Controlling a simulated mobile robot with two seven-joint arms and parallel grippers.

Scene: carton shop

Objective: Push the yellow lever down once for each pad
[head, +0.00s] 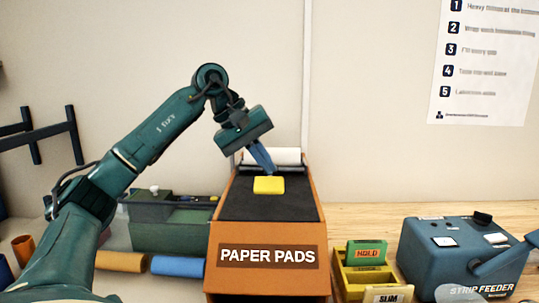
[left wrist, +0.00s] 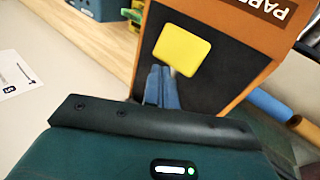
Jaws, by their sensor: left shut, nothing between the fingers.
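The yellow lever (head: 269,185) is a flat yellow paddle on the dark sloping top of the orange paper pads dispenser (head: 266,280). It also shows in the left wrist view (left wrist: 182,50). My left gripper (head: 270,171) is shut and empty, with its blue fingers pointing down just behind the lever. In the left wrist view the fingertips (left wrist: 163,70) are close to the lever's edge; I cannot tell whether they touch it. A white paper roll (head: 285,156) lies at the back of the dispenser. No loose pad is in sight. My right gripper is not in view.
A blue strip feeder (head: 465,255) stands to the right. A yellow tray (head: 355,285) with a green HOLD card (head: 366,253) sits beside the dispenser. A dark green box (head: 165,222) and orange and blue rolls (head: 178,266) lie to the left. A printed list hangs on the wall.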

